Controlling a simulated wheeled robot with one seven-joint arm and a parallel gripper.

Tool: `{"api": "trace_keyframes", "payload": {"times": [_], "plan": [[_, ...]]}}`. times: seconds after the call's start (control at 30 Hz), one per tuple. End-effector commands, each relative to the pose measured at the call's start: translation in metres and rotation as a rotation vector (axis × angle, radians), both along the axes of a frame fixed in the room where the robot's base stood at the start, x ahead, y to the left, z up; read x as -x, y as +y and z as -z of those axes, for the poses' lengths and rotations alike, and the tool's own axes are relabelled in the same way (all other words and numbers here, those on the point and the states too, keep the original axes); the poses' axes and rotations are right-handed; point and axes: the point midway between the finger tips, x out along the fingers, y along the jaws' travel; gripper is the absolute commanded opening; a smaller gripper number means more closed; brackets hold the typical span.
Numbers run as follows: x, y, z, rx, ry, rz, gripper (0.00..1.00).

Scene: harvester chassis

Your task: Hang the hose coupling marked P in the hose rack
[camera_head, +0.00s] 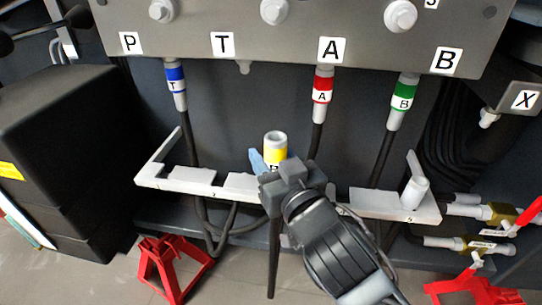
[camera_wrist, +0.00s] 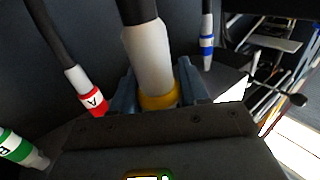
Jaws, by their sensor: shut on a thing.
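My gripper (camera_head: 268,168) is shut on the yellow-banded hose coupling (camera_head: 275,144). The coupling stands upright with its open end up, and its hose hangs down below my gripper. Its letter is mostly hidden by my gripper. In the wrist view the coupling (camera_wrist: 150,62) sits between the blue fingers (camera_wrist: 157,90), with the yellow band low between them. The hose rack (camera_head: 160,178) is a light grey slotted rail below the ports. My gripper and the coupling overlap the rack's middle in the head view; I cannot tell whether they touch it.
A blue coupling T (camera_head: 175,82), red coupling A (camera_head: 322,90) and green coupling B (camera_head: 403,97) hang at the port panel (camera_head: 280,40). Their hoses run down behind the rack. A grey peg (camera_head: 415,190) stands at the rack's right end. Red stands (camera_head: 175,265) are on the floor.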

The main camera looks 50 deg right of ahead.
Motion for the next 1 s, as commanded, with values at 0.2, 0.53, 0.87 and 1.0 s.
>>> {"api": "trace_keyframes", "payload": {"times": [0.2, 0.53, 0.87, 1.0], "plan": [[-0.005, -0.007, -0.003, 0.002, 0.000, 0.000, 0.00], [-0.023, -0.034, -0.005, 0.002, -0.001, 0.000, 0.00], [-0.033, -0.050, -0.002, 0.001, -0.003, -0.001, 0.00], [-0.033, -0.050, -0.002, 0.001, -0.003, -0.001, 0.00]]}}
